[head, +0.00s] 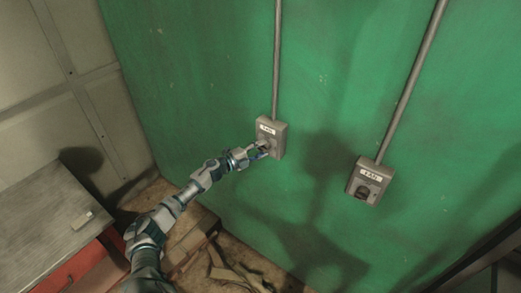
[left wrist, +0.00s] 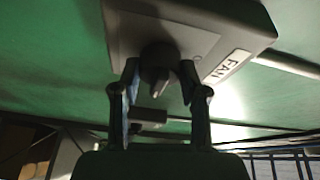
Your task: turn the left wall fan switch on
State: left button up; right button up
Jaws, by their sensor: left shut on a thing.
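The left fan switch is a grey wall box (head: 278,136) with a white FAN label, at the end of a vertical conduit on the green wall. It fills the top of the left wrist view (left wrist: 215,30). Its dark round knob (left wrist: 156,62) has a pale pointer. My left gripper (head: 263,149) is at the lower part of this box. In the left wrist view its two fingers (left wrist: 160,76) are on either side of the knob, shut on it. In the head view the gripper mostly hides the knob. My right gripper is in neither view.
A second grey FAN switch (head: 364,190) with a dark knob is on the wall to the right, under a slanting conduit (head: 412,78). A grey-topped red cabinet (head: 45,215) stands at lower left. Cardboard (head: 190,235) lies on the floor below. The wall between the switches is clear.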

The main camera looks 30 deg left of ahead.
pick_arm(q)
jog(key=o, duration=1.1)
jog(key=shift+f, duration=0.25)
jog(key=shift+o, duration=0.2)
jog(key=shift+r, duration=0.1)
jog(key=v, duration=1.2)
jog(key=shift+w+a, duration=0.1)
jog(key=shift+w, duration=0.05)
